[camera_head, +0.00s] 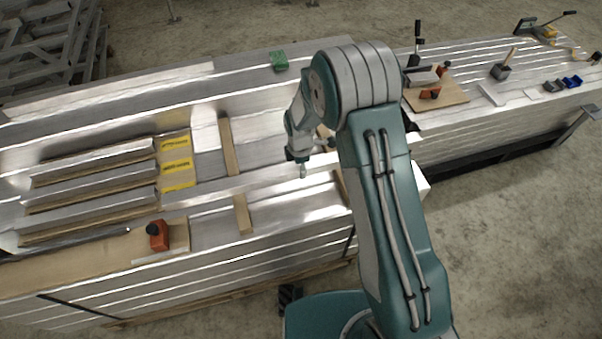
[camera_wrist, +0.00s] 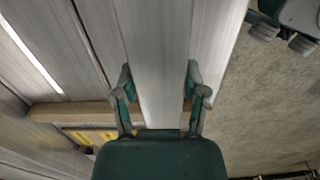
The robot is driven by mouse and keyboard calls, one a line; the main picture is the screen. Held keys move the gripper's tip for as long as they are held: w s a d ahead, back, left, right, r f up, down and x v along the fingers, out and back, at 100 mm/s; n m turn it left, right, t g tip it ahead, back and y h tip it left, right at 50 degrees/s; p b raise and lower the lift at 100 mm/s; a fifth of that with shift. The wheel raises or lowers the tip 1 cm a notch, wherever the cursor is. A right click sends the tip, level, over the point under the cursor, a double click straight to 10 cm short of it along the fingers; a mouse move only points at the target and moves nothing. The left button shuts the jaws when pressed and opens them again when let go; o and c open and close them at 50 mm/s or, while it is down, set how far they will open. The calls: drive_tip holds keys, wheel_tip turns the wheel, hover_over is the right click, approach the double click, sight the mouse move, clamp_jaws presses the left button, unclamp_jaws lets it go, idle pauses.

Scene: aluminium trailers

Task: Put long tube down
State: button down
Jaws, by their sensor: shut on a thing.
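The long tube is a flat-sided silver metal profile (camera_wrist: 158,55) that runs up the middle of the wrist view. My gripper (camera_wrist: 160,78) is shut on it, with one finger along each side. In the head view my gripper (camera_head: 302,170) points down over the metal stack, and the long tube (camera_head: 268,181) appears to cross over the wooden batten (camera_head: 242,214). I cannot tell whether the tube rests on the batten or hangs just above it. My arm hides its right part.
Several shorter profiles (camera_head: 95,160) lie at the left, beside yellow labels (camera_head: 177,166). A second stack (camera_head: 500,110) with tools lies right. Concrete floor surrounds both.

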drive_tip(key=f, duration=0.3)
drive_tip(key=shift+s+d+f, duration=0.1)
drive_tip(key=shift+d, duration=0.2)
drive_tip(key=shift+f, duration=0.65)
drive_tip(key=shift+c, duration=0.6)
unclamp_jaws()
